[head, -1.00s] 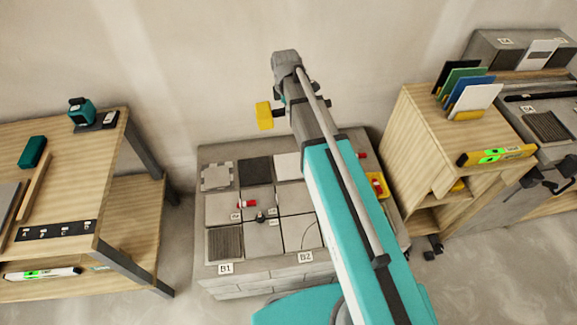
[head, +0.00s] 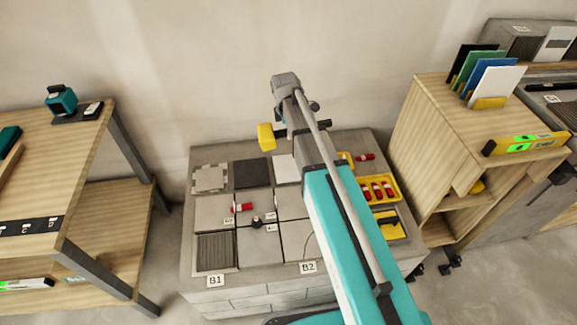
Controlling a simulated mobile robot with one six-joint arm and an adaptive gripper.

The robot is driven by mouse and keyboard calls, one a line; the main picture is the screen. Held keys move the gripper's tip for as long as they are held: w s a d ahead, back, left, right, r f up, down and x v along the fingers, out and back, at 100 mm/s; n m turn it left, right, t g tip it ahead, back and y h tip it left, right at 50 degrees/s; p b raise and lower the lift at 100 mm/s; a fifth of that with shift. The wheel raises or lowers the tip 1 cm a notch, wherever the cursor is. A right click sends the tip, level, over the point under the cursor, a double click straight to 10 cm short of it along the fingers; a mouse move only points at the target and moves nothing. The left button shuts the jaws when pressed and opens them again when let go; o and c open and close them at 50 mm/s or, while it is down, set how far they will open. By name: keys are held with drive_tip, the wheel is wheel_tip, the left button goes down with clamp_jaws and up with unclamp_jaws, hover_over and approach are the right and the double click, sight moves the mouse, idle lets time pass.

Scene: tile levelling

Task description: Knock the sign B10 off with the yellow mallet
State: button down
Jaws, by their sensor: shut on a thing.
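The yellow mallet's head (head: 265,136) shows left of the end of my arm, above the far part of the tiled block. Its dark handle runs right to my gripper (head: 297,133), which is shut on it; the fingers are mostly hidden behind the arm. Signs B1 (head: 215,280) and B2 (head: 308,267) are on the front edge of the block (head: 250,283). Small white tags stand among the tiles, too small to read. I cannot make out a sign B10; my arm hides part of the block.
Red-handled pieces (head: 243,207) and a small dark knob (head: 256,223) are on the tiles. A yellow tray (head: 381,189) of red pieces lies right of my arm. A wooden bench (head: 75,187) stands left, a wooden cabinet (head: 427,130) right.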

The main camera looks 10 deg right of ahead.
wheel_tip(320, 180, down, 16)
drive_tip(key=w+b, duration=0.1)
drive_tip(key=b, duration=1.3)
drive_tip(key=shift+w+d+r+h, duration=0.25)
drive_tip(key=shift+w+d+h, duration=0.05)
drive_tip(key=shift+w+d, duration=0.05)
drive_tip(key=shift+f+b, duration=0.15)
drive_tip(key=shift+b, duration=0.15)
drive_tip(key=shift+f+b, duration=3.3)
